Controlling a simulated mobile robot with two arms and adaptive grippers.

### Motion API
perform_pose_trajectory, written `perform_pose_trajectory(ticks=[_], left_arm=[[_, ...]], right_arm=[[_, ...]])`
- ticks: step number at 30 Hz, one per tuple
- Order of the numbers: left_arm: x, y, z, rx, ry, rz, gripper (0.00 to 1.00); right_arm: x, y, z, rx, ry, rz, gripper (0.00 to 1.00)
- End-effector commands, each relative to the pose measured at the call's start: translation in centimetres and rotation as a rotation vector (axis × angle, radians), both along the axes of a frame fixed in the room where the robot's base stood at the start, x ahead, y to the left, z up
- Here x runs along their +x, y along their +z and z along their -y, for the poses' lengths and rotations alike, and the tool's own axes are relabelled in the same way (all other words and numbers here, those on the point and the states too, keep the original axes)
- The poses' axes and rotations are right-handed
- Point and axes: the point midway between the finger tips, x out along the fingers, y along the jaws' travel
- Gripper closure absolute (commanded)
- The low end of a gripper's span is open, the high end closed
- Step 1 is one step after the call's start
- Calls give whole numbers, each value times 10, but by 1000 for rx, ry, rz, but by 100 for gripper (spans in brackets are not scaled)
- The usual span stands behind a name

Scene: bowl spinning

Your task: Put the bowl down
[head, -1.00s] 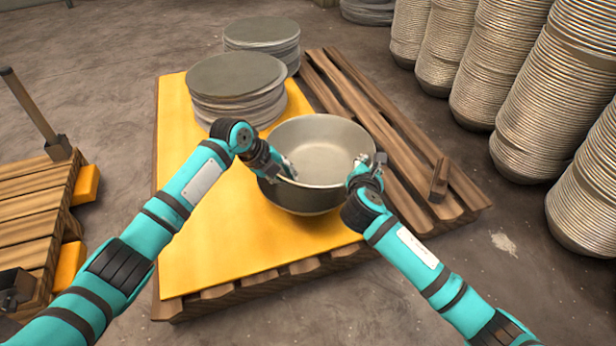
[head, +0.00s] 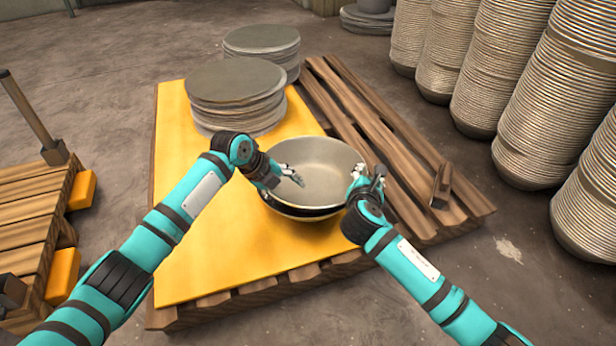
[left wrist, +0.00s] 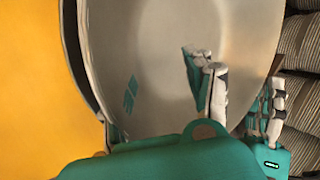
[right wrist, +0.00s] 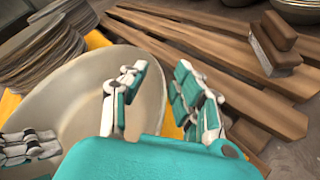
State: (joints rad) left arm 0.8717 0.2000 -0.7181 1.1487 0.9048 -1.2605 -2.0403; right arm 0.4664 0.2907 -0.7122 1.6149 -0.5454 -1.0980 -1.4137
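The wide grey metal bowl (head: 322,170) stands upright at the front right of the yellow sheet (head: 215,235). A second, darker rim (head: 300,214) shows close under it; I cannot tell how the two touch. My left gripper (head: 290,178) is at the bowl's left side, a finger stretched over its inside. In the left wrist view, this finger (left wrist: 205,82) stands clear of the wall; the other is mostly hidden. My right gripper (head: 368,182) is at the right rim. In the right wrist view its fingers (right wrist: 160,98) are spread, with the rim between them.
Tall bowl stacks (head: 555,110) line the right side. Another pallet (head: 30,225) is at left.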

Motion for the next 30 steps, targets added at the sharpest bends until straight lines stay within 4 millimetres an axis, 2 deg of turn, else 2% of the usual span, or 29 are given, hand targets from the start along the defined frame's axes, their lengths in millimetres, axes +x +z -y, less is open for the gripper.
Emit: perform_pose_trajectory(ticks=[6,10,21,25,30], left_arm=[[0,3,1,-3,0,4,49],[-2,12,-5,-3,0,6,49],[-24,75,-40,1,2,5,49],[-30,90,-49,1,2,2,49],[-34,100,-54,1,2,-1,49]], right_arm=[[0,0,0,0,1,-1,71],[0,0,-1,1,1,0,71],[0,0,0,1,1,0,71],[0,0,0,0,1,-1,71],[0,0,0,0,1,-1,71]])
